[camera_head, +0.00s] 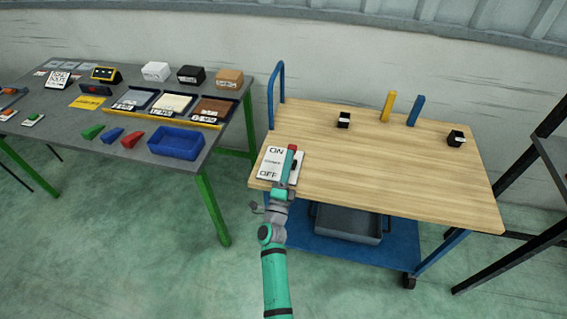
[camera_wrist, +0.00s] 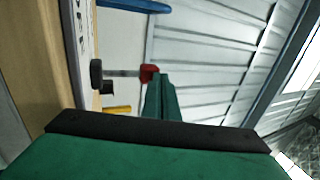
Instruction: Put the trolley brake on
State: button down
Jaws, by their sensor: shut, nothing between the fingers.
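The trolley (camera_head: 400,165) has a pale wooden top and a blue frame. A white plate (camera_head: 273,165) at its front left corner reads ON at the far end and OFF at the near end. The brake lever's red end (camera_head: 291,149) shows at the plate's right side. In the wrist view the lever is a grey rod with a black base and a red knob (camera_wrist: 149,73). My gripper (camera_head: 286,180) is shut and empty over the plate's right edge. Its green fingertips (camera_wrist: 160,82) are right beside the red knob; I cannot tell whether they touch. The gripper partly hides the lever's setting.
Two small black blocks (camera_head: 344,120) (camera_head: 455,138) and yellow and blue upright pieces (camera_head: 388,106) (camera_head: 415,110) stand farther back on the trolley. A grey bin (camera_head: 347,224) sits on its lower shelf. A grey table (camera_head: 60,125) with trays stands left, a dark rack (camera_head: 545,150) right.

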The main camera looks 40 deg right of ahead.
aim_at(291, 148)
jog(key=shift+w+d+r, duration=0.25)
jog(key=shift+d+r, duration=0.1)
jog(key=shift+d, duration=0.05)
jog(key=shift+x, duration=1.65)
jog(key=shift+w+d+f, duration=0.1)
jog(key=shift+w+f, duration=0.05)
jog(key=shift+a+r, duration=0.25)
jog(key=shift+a, duration=0.05)
jog(key=s+a+r, duration=0.6)
jog(key=s+a, duration=0.1)
jog(key=a, duration=0.2)
jog(key=shift+r, duration=0.25)
